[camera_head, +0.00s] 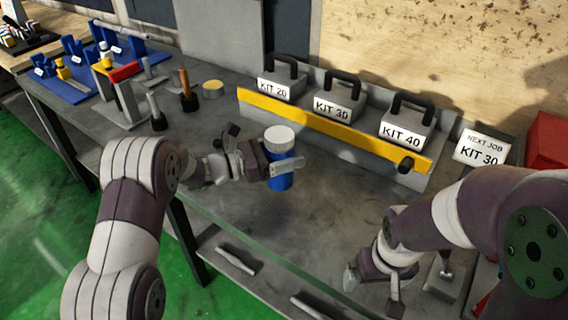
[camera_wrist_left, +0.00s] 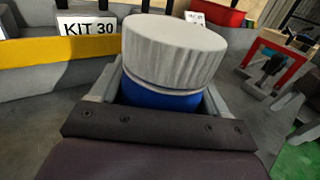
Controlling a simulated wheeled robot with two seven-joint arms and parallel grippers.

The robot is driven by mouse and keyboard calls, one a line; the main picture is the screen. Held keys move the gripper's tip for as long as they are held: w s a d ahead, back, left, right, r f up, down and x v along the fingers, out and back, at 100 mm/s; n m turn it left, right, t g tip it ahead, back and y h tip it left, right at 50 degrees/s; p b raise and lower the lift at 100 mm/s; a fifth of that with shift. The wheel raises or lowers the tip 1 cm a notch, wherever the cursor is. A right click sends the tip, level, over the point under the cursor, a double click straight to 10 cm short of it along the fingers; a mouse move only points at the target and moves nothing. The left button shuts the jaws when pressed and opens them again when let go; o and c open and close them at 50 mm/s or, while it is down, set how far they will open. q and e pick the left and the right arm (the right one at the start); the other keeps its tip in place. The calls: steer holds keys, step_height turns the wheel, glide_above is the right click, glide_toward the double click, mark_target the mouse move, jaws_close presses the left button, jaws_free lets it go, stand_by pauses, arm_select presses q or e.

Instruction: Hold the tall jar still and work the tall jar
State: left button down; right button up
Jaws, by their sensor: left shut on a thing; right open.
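The tall jar (camera_head: 280,176) is blue with a white ribbed lid (camera_head: 279,139) and stands upright around the middle of the grey table. My left gripper (camera_head: 284,168) is shut on the jar's blue body, just below the lid. In the left wrist view the lid (camera_wrist_left: 173,48) sits above the two fingers, with a strip of the blue body (camera_wrist_left: 160,97) showing beneath it. Whether the jar's base touches the table is hard to tell. My right gripper (camera_head: 378,290) is open and empty, low over the table's front right, well apart from the jar.
Behind the jar stands a grey rack with a yellow bar (camera_head: 330,128) and several kit weights with black handles. A "NEXT JOB KIT 30" sign (camera_head: 481,149) is at right. Blue stands (camera_head: 75,58) and a red-topped frame (camera_head: 124,73) are at left.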

arm_select(q)
steer(key=shift+w+a+f, duration=0.2)
steer(key=shift+a+f, duration=0.1)
steer(key=shift+f, duration=0.1)
step_height(320, 180, down, 4)
steer(key=shift+r, duration=0.2)
steer(key=shift+s+f, duration=0.1)
steer(key=shift+f, duration=0.05)
jaws_free()
